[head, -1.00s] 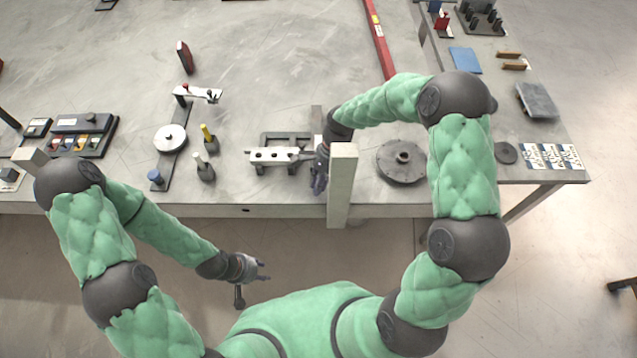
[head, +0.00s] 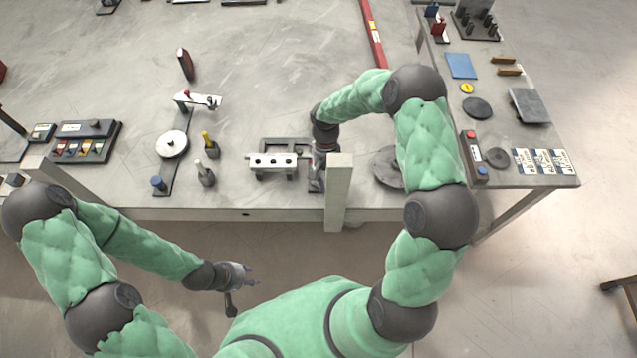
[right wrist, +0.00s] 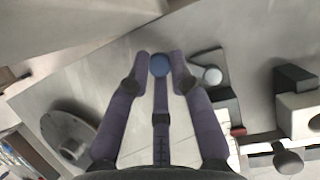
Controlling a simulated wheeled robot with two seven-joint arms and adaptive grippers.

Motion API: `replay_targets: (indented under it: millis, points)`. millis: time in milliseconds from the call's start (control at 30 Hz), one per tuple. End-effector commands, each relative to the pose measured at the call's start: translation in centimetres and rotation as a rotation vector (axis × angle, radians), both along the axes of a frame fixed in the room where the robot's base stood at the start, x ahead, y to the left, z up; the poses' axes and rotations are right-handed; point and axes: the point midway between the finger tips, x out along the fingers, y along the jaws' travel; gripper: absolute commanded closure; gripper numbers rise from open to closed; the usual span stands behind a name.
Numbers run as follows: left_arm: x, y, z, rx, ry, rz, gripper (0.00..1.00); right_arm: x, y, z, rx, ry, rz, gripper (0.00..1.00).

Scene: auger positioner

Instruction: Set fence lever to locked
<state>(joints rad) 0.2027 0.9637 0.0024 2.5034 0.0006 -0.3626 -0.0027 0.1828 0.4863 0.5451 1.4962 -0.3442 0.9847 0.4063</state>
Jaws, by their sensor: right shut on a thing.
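In the right wrist view a blue round knob (right wrist: 159,65) sits between the fingertips of my right gripper (right wrist: 160,70), which is shut on it. I cannot tell for certain that this is the fence lever's knob; its shaft and angle are mostly hidden by the fingers. In the head view my right gripper (head: 317,178) is low at the table's front edge, just right of a pale block with dark holes (head: 272,161), the likely positioner. The lever is hidden there. My left gripper (head: 243,278) is empty, fingers apart, in front of the table.
A pale upright post (head: 338,190) stands right beside my right gripper. A white dial on a dark strip (head: 171,144) and two small bottle-like items are to the left. A red bar (head: 373,35) lies farther back.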

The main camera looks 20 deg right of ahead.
Motion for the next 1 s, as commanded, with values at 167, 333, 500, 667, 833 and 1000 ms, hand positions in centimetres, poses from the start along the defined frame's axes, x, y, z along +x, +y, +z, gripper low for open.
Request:
replay_targets:
  millis: [167,333,500,667,833,1000]
  points:
    - [0.0,0.0,0.3,0.000,0.000,0.000,0.60,0.1,-0.8,0.1,0.000,0.005,0.116,1.00]
    - [0.0,0.0,0.3,0.000,0.000,0.000,0.60,0.4,-1.2,0.1,-0.001,0.005,0.198,1.00]
    - [0.0,0.0,0.4,0.000,0.000,0.000,0.60,0.6,-1.4,0.1,-0.001,0.004,0.247,1.00]
    - [0.0,0.0,0.4,0.000,0.000,0.000,0.60,0.7,-1.5,0.1,-0.001,0.004,0.265,1.00]
    - [0.0,0.0,0.4,0.000,0.000,0.000,0.60,0.7,-1.5,0.1,-0.001,0.004,0.268,1.00]
    - [0.0,0.0,0.4,0.000,0.000,0.000,0.60,0.7,-1.5,0.1,-0.002,0.003,0.267,1.00]
